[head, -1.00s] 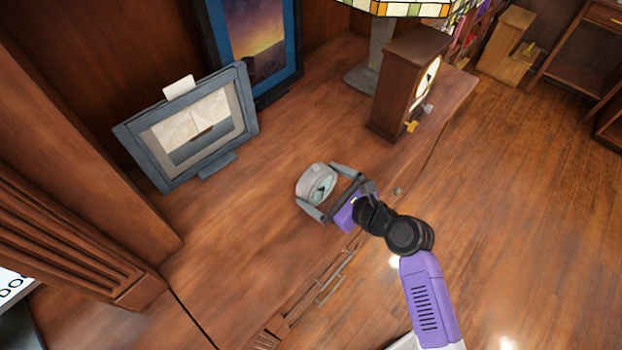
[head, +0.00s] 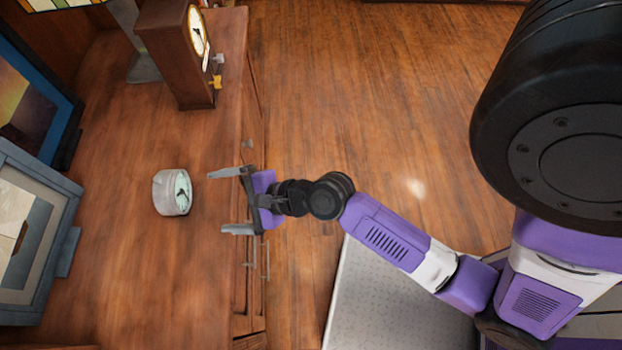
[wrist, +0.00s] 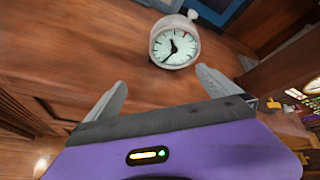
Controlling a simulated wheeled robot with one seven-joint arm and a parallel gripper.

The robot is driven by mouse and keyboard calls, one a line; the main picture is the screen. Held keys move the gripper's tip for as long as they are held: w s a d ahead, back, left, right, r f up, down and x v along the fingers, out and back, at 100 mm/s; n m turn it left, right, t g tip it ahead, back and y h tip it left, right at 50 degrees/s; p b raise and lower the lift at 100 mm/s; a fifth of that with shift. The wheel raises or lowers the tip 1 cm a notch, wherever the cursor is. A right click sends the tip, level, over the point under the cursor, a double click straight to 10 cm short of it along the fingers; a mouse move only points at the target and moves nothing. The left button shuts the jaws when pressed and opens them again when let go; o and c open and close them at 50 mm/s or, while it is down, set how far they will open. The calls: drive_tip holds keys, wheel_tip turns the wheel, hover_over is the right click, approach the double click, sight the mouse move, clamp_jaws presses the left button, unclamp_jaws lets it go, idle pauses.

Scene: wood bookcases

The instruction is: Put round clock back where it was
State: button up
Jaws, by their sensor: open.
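The round clock (head: 172,192) is a small white-grey drum with a pale face and dark hands. It stands on the wooden cabinet top, its face turned toward my gripper. My gripper (head: 229,201) is open and empty near the cabinet's front edge, a short gap to the right of the clock in the head view. In the wrist view the round clock (wrist: 174,42) stands upright beyond the fingertips of my gripper (wrist: 160,82), touching neither finger.
A tall wooden clock (head: 178,60) stands on the cabinet top (head: 120,130) beyond the round clock. A grey picture frame (head: 65,215) and a blue-framed picture (head: 65,125) stand at the left. A lamp base (head: 143,68) is at the back. The cabinet top around the round clock is bare.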

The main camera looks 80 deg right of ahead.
drive_tip(key=s+a+r+n+h, duration=0.2)
drive_tip(key=s+r+n+h, duration=0.1)
drive_tip(key=s+n, duration=1)
drive_tip(key=s+a+r+n+t+y, duration=0.1)
drive_tip(key=s+a+r+n+t, duration=0.1)
drive_tip(key=s+r+n, duration=0.5)
wheel_tip(320, 180, up, 2)
drive_tip(key=n, duration=0.6)
drive_tip(key=shift+s+r+n+y, duration=0.25)
drive_tip(key=shift+s+n+y, duration=0.05)
